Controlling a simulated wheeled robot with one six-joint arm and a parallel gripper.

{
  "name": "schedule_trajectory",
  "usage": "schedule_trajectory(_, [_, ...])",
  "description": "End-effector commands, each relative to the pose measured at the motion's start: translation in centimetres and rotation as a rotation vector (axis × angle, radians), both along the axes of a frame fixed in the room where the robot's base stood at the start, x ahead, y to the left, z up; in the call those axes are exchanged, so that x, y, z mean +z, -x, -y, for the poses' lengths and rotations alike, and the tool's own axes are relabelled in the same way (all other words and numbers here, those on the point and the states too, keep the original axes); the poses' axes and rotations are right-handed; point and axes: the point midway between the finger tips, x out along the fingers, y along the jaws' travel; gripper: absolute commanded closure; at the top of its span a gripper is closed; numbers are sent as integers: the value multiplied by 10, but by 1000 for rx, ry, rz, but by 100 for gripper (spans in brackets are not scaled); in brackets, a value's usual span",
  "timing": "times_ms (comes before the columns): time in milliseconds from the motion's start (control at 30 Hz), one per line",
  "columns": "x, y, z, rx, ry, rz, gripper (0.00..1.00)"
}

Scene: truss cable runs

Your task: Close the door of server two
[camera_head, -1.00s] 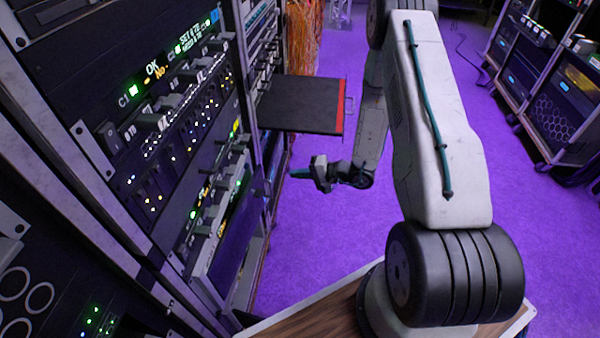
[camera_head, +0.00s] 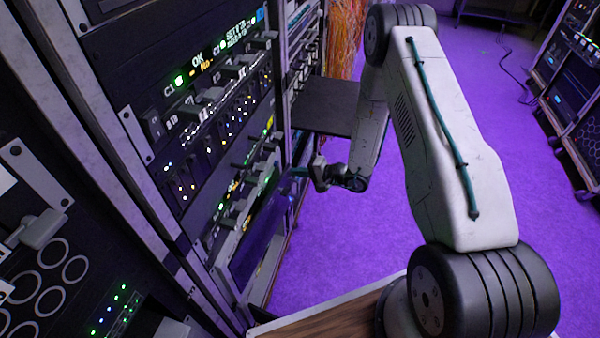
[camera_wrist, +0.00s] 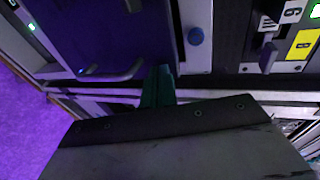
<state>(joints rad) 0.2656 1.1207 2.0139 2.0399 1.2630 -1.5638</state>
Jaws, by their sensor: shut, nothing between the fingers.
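A dark purple panel with the look of a server door (camera_head: 262,238) is low on the rack front at left. A similar purple panel fills the upper left of the wrist view (camera_wrist: 95,32), with a metal bar handle (camera_wrist: 112,74) along its lower edge. I cannot tell for sure whether it is the door of server two, or how far it stands open. My gripper (camera_head: 297,171) has teal fingers, shut and empty, close to the rack front. In the wrist view the fingertips (camera_wrist: 160,76) are just right of the handle; contact is unclear.
A black pull-out shelf (camera_head: 325,105) juts from the rack beyond my gripper, partly behind my arm. Purple floor (camera_head: 345,245) is open to the right; another rack (camera_head: 572,85) stands far right.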

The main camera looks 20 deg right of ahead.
Motion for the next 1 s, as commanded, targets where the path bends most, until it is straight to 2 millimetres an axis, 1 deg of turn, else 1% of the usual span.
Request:
schedule_trajectory(67, [0,-5,-5,18,0,2,100])
schedule_trajectory(200, [0,-24,-24,88,-1,3,100])
schedule_trajectory(300, [0,-33,-34,124,0,2,100])
schedule_trajectory(400, [0,-37,-40,140,2,2,100])
schedule_trajectory(600, [1,-39,-45,147,2,5,100])
schedule_trajectory(833, [2,-37,-43,148,2,7,100])
schedule_trajectory(967, [2,-28,-29,146,0,3,100])
schedule_trajectory(1000, [2,-25,-21,143,-1,2,100])
